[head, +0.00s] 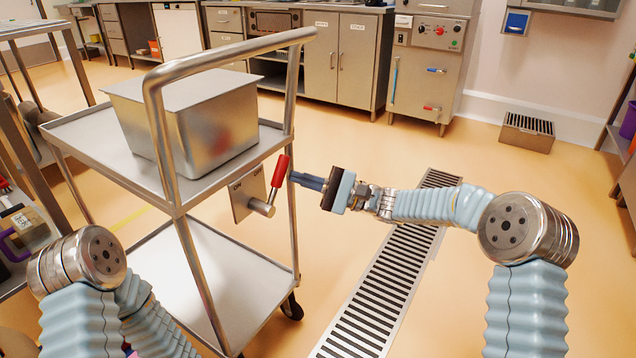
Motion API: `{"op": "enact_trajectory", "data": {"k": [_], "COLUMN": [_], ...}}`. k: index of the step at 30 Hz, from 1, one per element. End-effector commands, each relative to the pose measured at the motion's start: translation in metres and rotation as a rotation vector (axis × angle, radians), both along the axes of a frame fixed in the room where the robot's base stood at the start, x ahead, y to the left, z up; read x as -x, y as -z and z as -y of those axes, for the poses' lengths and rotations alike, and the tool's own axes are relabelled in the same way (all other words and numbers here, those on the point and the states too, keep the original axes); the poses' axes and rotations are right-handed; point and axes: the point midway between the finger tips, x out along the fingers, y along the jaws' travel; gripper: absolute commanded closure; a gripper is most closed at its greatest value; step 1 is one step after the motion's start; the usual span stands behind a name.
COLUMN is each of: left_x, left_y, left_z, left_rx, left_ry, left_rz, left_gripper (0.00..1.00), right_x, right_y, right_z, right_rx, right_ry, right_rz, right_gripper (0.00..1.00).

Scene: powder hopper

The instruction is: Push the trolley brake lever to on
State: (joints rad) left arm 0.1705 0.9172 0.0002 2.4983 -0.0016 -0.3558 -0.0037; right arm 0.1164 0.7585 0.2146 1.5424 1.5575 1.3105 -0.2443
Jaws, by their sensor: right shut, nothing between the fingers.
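The trolley (225,268) is a two-shelf steel cart with a tall push bar. Its brake lever (280,171) has a red grip and a metal stem, on a small plate (242,203) marked ON at left and OFF at right. The lever leans up and right, on the OFF side. My right gripper (296,178) is shut and empty, its dark fingertips just right of the red grip. I cannot tell whether they touch it. My left arm shows at the lower left, but its gripper is out of view.
A steel bin with a lid (185,125) stands on the trolley's top shelf. The trolley's upright post is close beside the lever and my fingertips. A floor drain grate (385,285) runs below my right arm.

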Motion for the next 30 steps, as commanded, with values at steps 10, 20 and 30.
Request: {"op": "enact_trajectory", "data": {"k": [10, 20, 30], "left_x": [0.0, 0.0, 0.0002], "left_y": [-0.0001, 0.0023, 0.0056], "left_z": [0.0, 0.0001, 0.0006], "left_rx": [0.0, 0.0, 0.001], "left_ry": [0.0, 0.0, 0.0], "left_rz": [0.0, 0.0, -0.001], "left_gripper": [0.57, 0.57, 0.57], "right_x": [0.0046, 0.0054, 0.0077], "right_y": [-0.0042, -0.0059, -0.0102], "right_z": [-0.0051, -0.0054, -0.0073], "right_rx": [0.001, 0.014, 0.048], "right_ry": [0.0, 0.001, 0.0], "right_rz": [0.0, 0.021, 0.067], "right_gripper": [1.0, 1.0, 1.0]}}
